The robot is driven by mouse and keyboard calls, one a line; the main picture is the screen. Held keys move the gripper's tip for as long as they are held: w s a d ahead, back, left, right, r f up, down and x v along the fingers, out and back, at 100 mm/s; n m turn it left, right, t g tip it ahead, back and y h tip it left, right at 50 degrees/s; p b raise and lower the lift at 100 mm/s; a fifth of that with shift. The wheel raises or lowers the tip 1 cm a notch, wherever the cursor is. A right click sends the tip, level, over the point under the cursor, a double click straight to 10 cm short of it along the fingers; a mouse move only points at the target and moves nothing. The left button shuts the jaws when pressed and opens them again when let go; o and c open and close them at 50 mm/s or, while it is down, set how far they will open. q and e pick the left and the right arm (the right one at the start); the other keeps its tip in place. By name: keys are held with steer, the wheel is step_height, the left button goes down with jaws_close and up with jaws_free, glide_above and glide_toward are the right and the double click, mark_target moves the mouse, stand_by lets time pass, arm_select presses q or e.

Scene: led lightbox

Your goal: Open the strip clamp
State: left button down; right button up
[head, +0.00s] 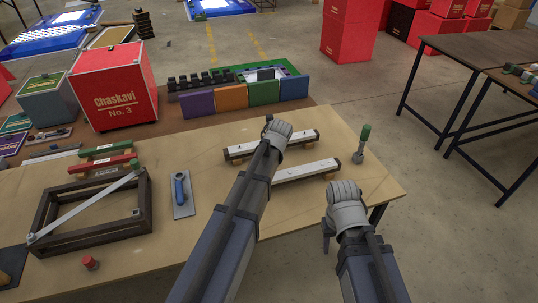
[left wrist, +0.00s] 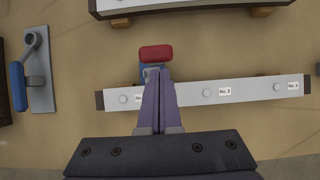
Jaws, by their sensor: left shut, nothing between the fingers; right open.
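A small clamp with a red-tipped lever (left wrist: 156,53) and a blue part below it sits at the far edge of a white labelled strip (left wrist: 245,92) in the left wrist view. My left gripper (left wrist: 152,72) is shut and empty, its fingertips just short of the red tip in the picture; I cannot tell whether they touch it. In the head view my left arm hides this clamp and the left end of the nearer strip (head: 308,169). My right gripper (head: 328,232) is open, low at the table's near right edge, apart from the strips.
A second strip (head: 240,151) lies farther back. A blue-handled tool on a grey plate (head: 182,205) and a dark frame (head: 90,238) with a diagonal bar are left. A green-topped post (head: 364,135) stands right. Red box (head: 115,88) and coloured blocks (head: 231,97) are behind.

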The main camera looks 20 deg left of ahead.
arm_select(q)
steer(key=shift+w+a+r, duration=0.1)
steer(key=shift+w+a, duration=0.1)
steer(key=shift+w, duration=0.05)
arm_select(e)
steer(key=shift+r, duration=0.1)
stand_by(0.3)
arm_select(q)
steer(key=s+d, duration=0.1)
steer(key=s, duration=0.1)
steer(key=s+d+f+b, duration=0.1)
steer(key=s, duration=0.1)
steer(key=shift+d, duration=0.35)
steer(key=w+a+r+p+v, duration=0.1)
steer(key=p+v, duration=0.8)
steer(key=shift+r, duration=0.35)
arm_select(e)
step_height(320, 180, up, 8)
steer(key=shift+s+a+r, duration=0.15)
steer(key=shift+a+r, duration=0.1)
steer(key=shift+a, duration=0.2)
arm_select(q)
steer(key=shift+d, duration=0.2)
